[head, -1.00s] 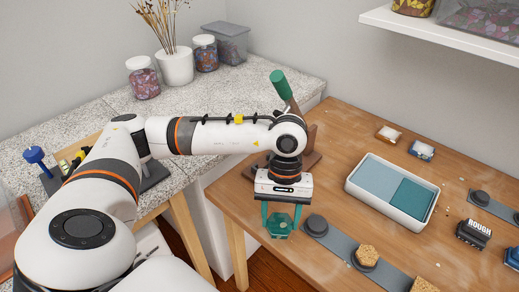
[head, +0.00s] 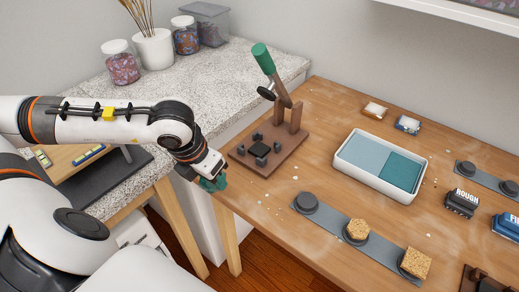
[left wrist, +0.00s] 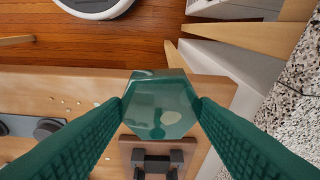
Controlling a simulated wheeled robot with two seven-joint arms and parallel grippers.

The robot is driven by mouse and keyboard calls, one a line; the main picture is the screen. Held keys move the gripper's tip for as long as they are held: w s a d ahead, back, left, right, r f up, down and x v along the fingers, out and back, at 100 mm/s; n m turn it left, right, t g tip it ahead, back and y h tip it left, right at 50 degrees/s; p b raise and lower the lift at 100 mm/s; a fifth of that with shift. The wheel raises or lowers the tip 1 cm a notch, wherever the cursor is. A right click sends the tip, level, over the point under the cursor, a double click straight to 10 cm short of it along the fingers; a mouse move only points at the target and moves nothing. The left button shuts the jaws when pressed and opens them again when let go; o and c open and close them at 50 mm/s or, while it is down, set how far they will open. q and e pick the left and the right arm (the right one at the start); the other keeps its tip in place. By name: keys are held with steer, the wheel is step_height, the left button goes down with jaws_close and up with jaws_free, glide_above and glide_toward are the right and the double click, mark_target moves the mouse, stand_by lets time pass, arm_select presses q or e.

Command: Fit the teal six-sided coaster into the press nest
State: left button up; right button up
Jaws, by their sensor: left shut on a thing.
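My left gripper (left wrist: 160,104) is shut on the teal six-sided coaster (left wrist: 160,106), held by opposite sides between the green fingers in the left wrist view. In the head view this gripper (head: 212,184) is at the table's left edge, left of and in front of the press, and mostly hides the coaster. The press has a brown base (head: 283,158) and a raised lever with a green handle (head: 262,58). Its nest (head: 258,149), ringed by small dark blocks, looks empty. Dark nest blocks (left wrist: 157,160) also show below the coaster in the wrist view. My right gripper is not in view.
A white tray (head: 341,160) with two blue-toned pads lies right of the press. A grey strip (head: 333,221) with knobs and cork-like pieces lies in front. A speckled counter (head: 185,98) adjoins at left. Dark "ROUGH" block (head: 461,203) sits at right.

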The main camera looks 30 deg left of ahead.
arm_select(q)
steer(key=shift+a+r+n, duration=0.15)
steer(key=shift+r+n, duration=0.05)
steer(key=shift+n, duration=0.5)
steer(key=p, duration=0.4)
glide_above(260, 147)
steer(key=s, duration=0.2)
steer(key=shift+w, duration=0.2)
steer(key=shift+w+d, duration=0.2)
steer(key=shift+w, duration=0.05)
steer(key=shift+f, duration=0.2)
step_height(260, 147, down, 3)
steer(key=shift+p, duration=0.55)
steer(key=shift+f, duration=0.1)
